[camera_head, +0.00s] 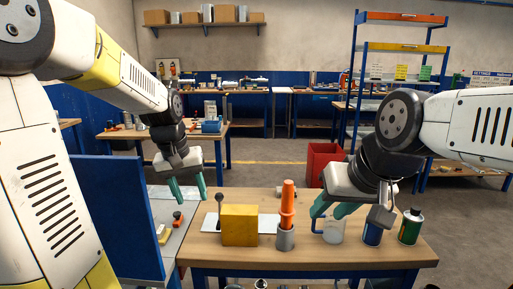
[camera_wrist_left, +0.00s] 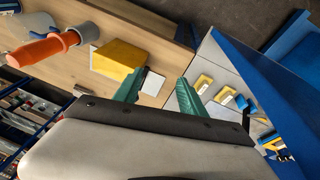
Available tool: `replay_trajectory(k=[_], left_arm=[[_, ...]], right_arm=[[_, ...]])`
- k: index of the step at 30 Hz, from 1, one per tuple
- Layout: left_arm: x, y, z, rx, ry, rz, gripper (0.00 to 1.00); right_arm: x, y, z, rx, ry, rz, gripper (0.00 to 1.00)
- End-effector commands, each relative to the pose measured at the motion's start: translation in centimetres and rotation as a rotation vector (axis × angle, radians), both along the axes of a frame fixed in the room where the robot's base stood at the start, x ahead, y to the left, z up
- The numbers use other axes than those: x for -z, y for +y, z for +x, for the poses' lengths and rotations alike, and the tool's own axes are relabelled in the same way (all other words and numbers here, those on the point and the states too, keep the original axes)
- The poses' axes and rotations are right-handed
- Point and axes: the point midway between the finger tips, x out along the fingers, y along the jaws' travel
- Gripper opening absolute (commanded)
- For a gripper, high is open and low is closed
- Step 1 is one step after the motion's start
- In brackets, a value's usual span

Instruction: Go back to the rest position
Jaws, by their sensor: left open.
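My left gripper (camera_head: 188,195) hangs at the left of the head view, pointing down, left of the yellow block and above the gap by the blue panel. Its two green fingers stand apart with nothing between them. They also show apart and empty in the left wrist view (camera_wrist_left: 157,95). My right gripper (camera_head: 332,212) points down and left over the right part of the wooden table (camera_head: 310,263). Its green fingers look apart, just above and in front of a clear jug (camera_head: 334,231). No held thing shows in it; I cannot tell whether it touches the jug.
A blue panel (camera_head: 115,215) stands left. A red bin (camera_head: 320,160) is behind.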

Motion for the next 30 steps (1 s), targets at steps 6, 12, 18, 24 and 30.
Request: replay_trajectory(k=[6,12,18,24,30], left_arm=[[-4.7,-1.6,-7.3,0.075,-0.165,-0.03,0.48],[-6.0,-2.7,-12.9,0.133,-0.29,-0.031,0.48],[-6.0,-3.2,-15.4,0.161,-0.348,-0.024,0.48],[-6.0,-3.2,-15.7,0.165,-0.355,-0.023,0.48],[-6.0,-3.2,-15.6,0.164,-0.355,-0.024,0.48]], right_arm=[[0.0,0.0,0.0,0.0,0.0,0.0,0.36],[0.0,0.0,0.0,0.0,0.0,0.0,0.36],[0.0,0.0,0.0,0.0,0.0,0.0,0.36],[0.0,0.0,0.0,0.0,0.0,0.0,0.36],[0.0,0.0,0.0,0.0,0.0,0.0,0.36]])
